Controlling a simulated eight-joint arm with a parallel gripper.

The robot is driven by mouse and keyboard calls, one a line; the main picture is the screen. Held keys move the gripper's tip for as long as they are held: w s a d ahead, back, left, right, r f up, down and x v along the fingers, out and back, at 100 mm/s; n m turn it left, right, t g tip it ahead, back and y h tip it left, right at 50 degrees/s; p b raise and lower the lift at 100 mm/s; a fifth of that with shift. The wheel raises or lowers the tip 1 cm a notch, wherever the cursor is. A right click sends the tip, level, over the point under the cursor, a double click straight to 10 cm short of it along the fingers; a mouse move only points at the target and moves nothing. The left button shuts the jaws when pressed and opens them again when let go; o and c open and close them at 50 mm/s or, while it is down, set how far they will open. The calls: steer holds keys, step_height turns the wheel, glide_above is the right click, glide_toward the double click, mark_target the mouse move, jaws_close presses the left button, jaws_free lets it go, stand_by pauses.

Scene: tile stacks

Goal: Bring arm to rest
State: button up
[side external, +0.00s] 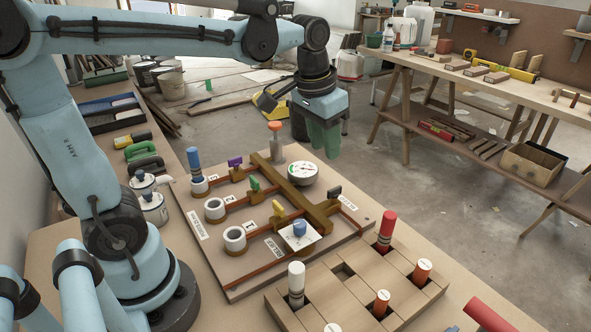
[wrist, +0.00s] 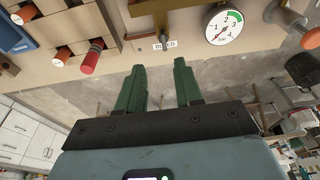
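My gripper (side external: 325,142) hangs from the raised arm beyond the far right edge of the pipe board, fingers pointing down. It is above the floor side, apart from everything on the table. In the wrist view my gripper (wrist: 158,68) shows two green fingers spread apart with nothing between them. The pipe board (side external: 350,222) carries several coloured valve handles and a round gauge (side external: 303,173); the gauge also shows in the wrist view (wrist: 224,25).
A wooden block rack (side external: 340,298) with red and white cylinders stands at the front. A blue cylinder (side external: 194,163) stands upright on the board's left. An orange-topped post (side external: 275,136) is near my gripper. A workbench (side external: 440,70) stands across the open floor.

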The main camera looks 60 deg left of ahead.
steer(key=s+f+t, duration=0.4)
steer(key=s, duration=0.3)
steer(key=shift+s+d+f+t, duration=0.2)
steer(key=shift+d+f+t, duration=0.2)
steer(key=shift+d, duration=0.05)
